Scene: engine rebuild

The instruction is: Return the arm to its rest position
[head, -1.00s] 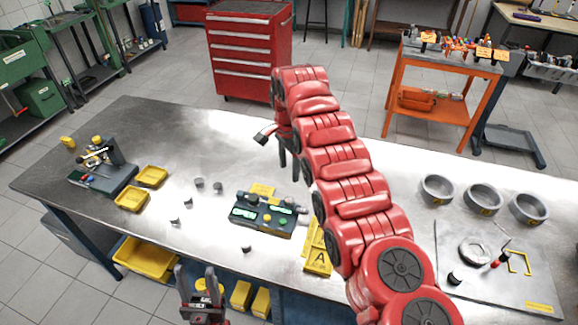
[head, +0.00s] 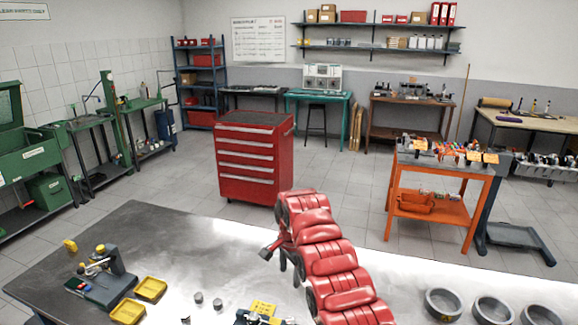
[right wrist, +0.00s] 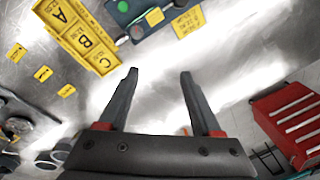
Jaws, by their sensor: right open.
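My right arm (head: 335,265) is red and segmented and rises from the bottom of the head view over the metal workbench (head: 215,250). Its gripper (head: 280,262) hangs above the bench at the arm's far end, partly hidden by the arm. In the right wrist view, the two dark fingers of my right gripper (right wrist: 157,92) stand apart with nothing between them. Beneath them is bare, shiny bench top. My left gripper is outside the head view.
Yellow trays (head: 150,289) and a dark fixture (head: 108,275) sit at the bench's left. Several grey rings (head: 443,303) stand at right. A yellow A-B-C tray (right wrist: 78,35) lies on the bench. A red tool cabinet (head: 254,158) and orange cart (head: 440,190) stand beyond.

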